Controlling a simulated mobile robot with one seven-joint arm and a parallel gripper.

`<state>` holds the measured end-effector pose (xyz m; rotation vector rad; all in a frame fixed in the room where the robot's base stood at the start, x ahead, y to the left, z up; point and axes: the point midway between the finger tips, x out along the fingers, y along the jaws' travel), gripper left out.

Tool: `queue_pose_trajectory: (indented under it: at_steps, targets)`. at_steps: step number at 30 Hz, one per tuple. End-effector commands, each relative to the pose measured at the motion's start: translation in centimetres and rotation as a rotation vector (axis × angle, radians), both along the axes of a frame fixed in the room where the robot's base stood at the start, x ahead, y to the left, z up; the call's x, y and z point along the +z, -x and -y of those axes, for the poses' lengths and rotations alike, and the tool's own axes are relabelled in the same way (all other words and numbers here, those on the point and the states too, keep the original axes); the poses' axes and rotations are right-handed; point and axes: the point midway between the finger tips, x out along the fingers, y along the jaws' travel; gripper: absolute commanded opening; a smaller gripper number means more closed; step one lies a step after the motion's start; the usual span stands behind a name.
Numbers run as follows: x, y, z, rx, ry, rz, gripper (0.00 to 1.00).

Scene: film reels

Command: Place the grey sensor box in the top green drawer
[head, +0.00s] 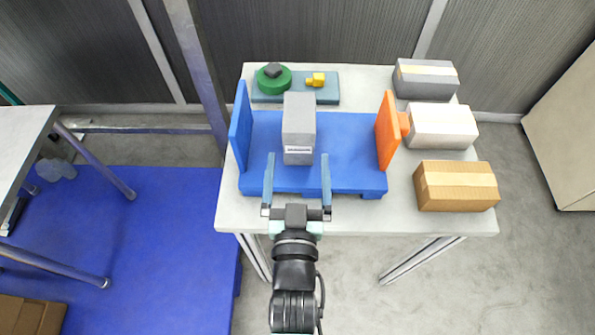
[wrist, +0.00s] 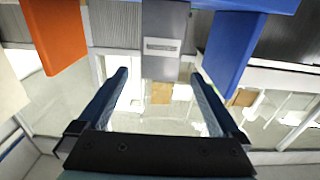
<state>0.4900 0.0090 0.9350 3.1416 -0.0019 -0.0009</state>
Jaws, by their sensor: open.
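The grey sensor box (head: 299,125) with a white label stands in the blue fixture (head: 345,180), between a blue end plate (head: 240,125) and an orange plate (head: 387,130). My gripper (head: 298,158) is open and empty, its two blue fingers pointing at the box's near end, one on either side in the head view. In the wrist view the box (wrist: 165,28) shows beyond the fingertips, in line with the gap. I cannot tell whether the fingers overlap the box's sides. No green drawer can be made out in either view.
A white box (head: 440,126), a dark grey box (head: 426,79) and a brown carton (head: 456,186) stand along the table's right side. A green round part (head: 273,80) and a yellow part (head: 316,79) sit on a teal plate behind the fixture. A blue mat covers the floor at left.

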Motion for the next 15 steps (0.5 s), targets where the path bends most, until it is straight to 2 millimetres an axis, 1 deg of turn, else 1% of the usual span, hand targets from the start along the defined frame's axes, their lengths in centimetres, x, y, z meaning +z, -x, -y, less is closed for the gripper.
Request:
queue_pose_trajectory:
  at_steps: [1,3,6,13,15]
  targets:
    - [0.0,0.6,0.0,0.0,0.0,0.0,1.0]
    - [0.0,1.1,0.0,0.0,0.0,0.0,1.0]
    - [0.1,1.5,0.0,0.001,0.0,0.001,1.0]
    - [0.1,1.6,0.0,0.001,0.0,0.001,1.0]
    - [0.5,1.3,0.0,0.001,0.001,0.009,1.0]
